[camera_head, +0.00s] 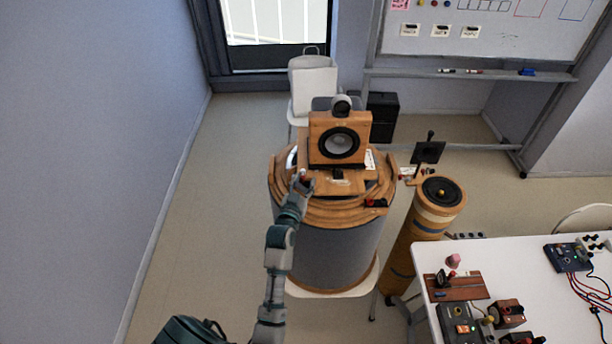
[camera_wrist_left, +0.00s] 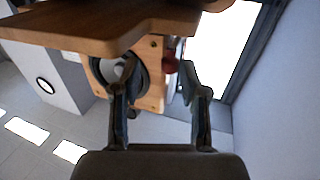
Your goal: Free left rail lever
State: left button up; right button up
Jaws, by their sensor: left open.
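A wooden speaker box (camera_head: 321,127) with a dark round cone stands on a layered round wooden stand (camera_head: 340,213). My left gripper (camera_head: 303,184) is at the left front of the stand top, below the speaker. In the left wrist view the gripper (camera_wrist_left: 157,82) is open, its two fingers apart. A small red knob (camera_wrist_left: 170,63), which looks like the left rail lever's end, shows beyond the fingertips and between them. Whether a finger touches it I cannot tell. In the head view the gripper mostly hides this spot. A black and red part (camera_head: 376,203) sits at the stand's right front. My right gripper is out of view.
A tall wooden cylinder with a dark speaker top (camera_head: 440,191) leans close at the stand's right. A white table (camera_head: 510,271) with small devices and wires is at the lower right. A chair (camera_head: 302,107) is behind the stand. Open floor (camera_head: 200,220) lies to the left.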

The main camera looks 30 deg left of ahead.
aim_at(301, 177)
pick_arm(q)
jog(key=shift+w+a+f, duration=0.15)
jog(key=shift+w+a, duration=0.5)
jog(key=shift+w, duration=0.3)
jog(key=shift+w+a+f, duration=0.1)
jog(key=shift+w+a, duration=0.05)
jog(key=shift+a, duration=0.4)
jog(key=shift+d, duration=0.4)
jog(key=c, duration=0.8)
jog(key=shift+d, duration=0.2)
grip_shut()
jog(key=shift+a, duration=0.2)
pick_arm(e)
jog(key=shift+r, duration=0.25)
